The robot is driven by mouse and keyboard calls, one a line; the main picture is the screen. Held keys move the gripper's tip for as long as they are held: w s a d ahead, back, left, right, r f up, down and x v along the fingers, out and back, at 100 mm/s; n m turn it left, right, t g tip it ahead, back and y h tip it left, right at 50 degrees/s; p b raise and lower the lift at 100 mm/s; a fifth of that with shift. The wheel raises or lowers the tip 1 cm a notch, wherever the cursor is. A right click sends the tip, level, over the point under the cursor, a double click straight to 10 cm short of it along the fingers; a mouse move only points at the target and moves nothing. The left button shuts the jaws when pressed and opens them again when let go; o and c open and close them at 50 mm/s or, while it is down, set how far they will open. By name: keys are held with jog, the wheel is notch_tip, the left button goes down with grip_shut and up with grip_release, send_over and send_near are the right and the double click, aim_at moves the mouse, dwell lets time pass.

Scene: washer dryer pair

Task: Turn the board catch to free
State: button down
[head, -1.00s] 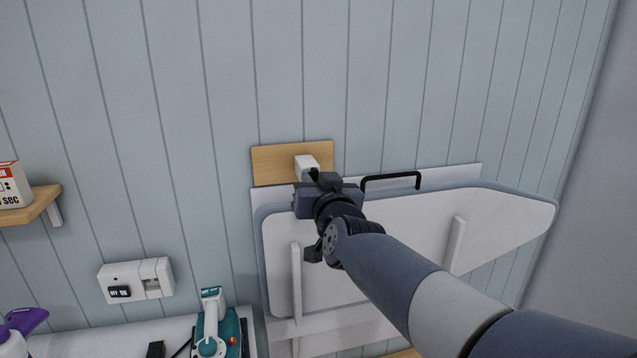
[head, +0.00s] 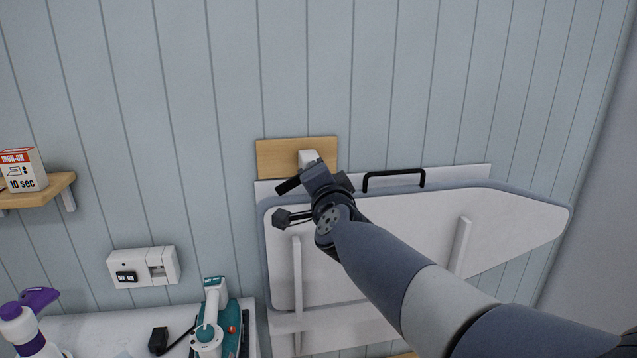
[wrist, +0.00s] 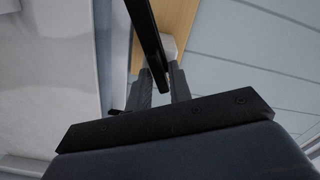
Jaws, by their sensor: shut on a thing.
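The board catch shows as a dark bar (head: 288,185) in front of a white block (head: 308,157) on a wooden plate (head: 275,157). In the head view the bar slants down to the left. In the wrist view the dark bar (wrist: 147,40) runs from the top edge down between my fingers, with the white block (wrist: 169,47) behind it. My gripper (wrist: 162,88) is shut on the bar. In the head view my gripper (head: 314,174) is rolled over and hides part of the catch. The ironing board (head: 385,235) stands folded against the wall below.
A black handle (head: 394,174) tops the board to the right of my gripper. A shelf with a box (head: 22,171) is at the left. A socket panel (head: 143,267), an iron (head: 213,320) and a purple-topped bottle (head: 22,320) are lower left. The wall above is clear.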

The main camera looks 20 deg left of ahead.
jog(key=m+b, duration=0.1)
jog(key=m, duration=0.1)
jog(key=m+b, duration=0.1)
jog(key=m, duration=0.2)
jog(key=shift+f+m, duration=0.2)
jog(key=shift+m, duration=0.1)
dwell(0.4)
jog(key=c, duration=1.5)
grip_release()
jog(key=shift+r, duration=0.1)
jog(key=v, duration=1)
jog(key=shift+s+d, duration=0.2)
jog(key=shift+s, duration=0.15)
jog(key=shift+x, duration=5.45)
